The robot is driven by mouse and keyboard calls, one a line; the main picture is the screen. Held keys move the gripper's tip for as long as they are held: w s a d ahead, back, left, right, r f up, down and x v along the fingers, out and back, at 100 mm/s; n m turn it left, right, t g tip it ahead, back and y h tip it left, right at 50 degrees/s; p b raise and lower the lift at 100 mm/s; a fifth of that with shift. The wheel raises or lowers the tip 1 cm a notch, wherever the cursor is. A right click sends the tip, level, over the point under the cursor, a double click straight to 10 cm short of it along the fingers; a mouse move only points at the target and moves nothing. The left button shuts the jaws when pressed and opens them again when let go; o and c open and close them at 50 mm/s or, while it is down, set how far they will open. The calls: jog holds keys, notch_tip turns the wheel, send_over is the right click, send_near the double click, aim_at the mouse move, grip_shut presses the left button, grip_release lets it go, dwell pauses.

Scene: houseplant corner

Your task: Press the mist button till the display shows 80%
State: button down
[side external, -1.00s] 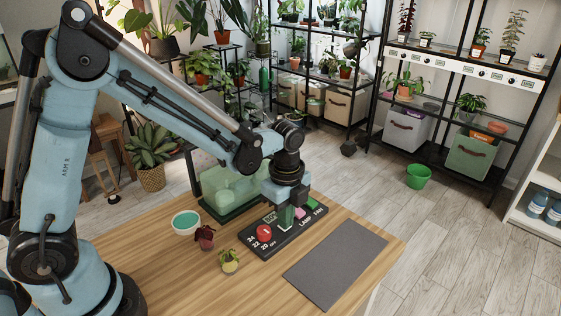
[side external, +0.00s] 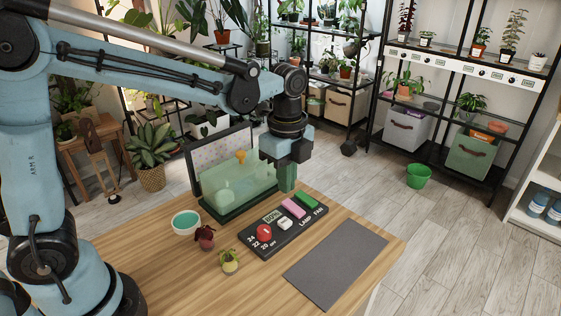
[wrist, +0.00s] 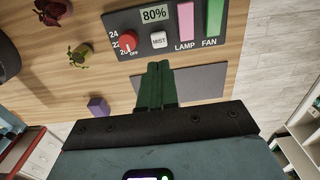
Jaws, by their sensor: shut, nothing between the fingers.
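The black control panel (side external: 262,249) lies on the wooden table. Its display (wrist: 154,14) reads 80% in the wrist view and also shows in the side view (side external: 272,216). The white MIST button (wrist: 159,40) sits below the display, between a red dial (wrist: 128,41) and the pink LAMP switch (wrist: 177,25). The green FAN switch (wrist: 214,18) is at the right. My gripper (side external: 287,190) has its green fingers shut and empty. It is raised above the panel, apart from the button. In the wrist view the fingertips (wrist: 158,66) appear just below the button.
A grey mat (side external: 335,264) lies at right. A purple block (wrist: 97,105) shows in the wrist view.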

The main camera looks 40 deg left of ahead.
jog(key=shift+r, duration=1.9)
jog(key=s+a+f+n+t, duration=0.1)
jog(key=s+a+n+t, duration=0.2)
jog(key=n, duration=0.6)
jog(key=s+a+n+t, duration=0.3)
jog(key=s+n, duration=0.3)
jog(key=n, duration=0.3)
jog(key=shift+s+a+f+t, duration=0.2)
jog(key=shift+s+f+t, duration=0.15)
jog(key=shift+t, duration=0.25)
jog(key=c, duration=1.8)
grip_release()
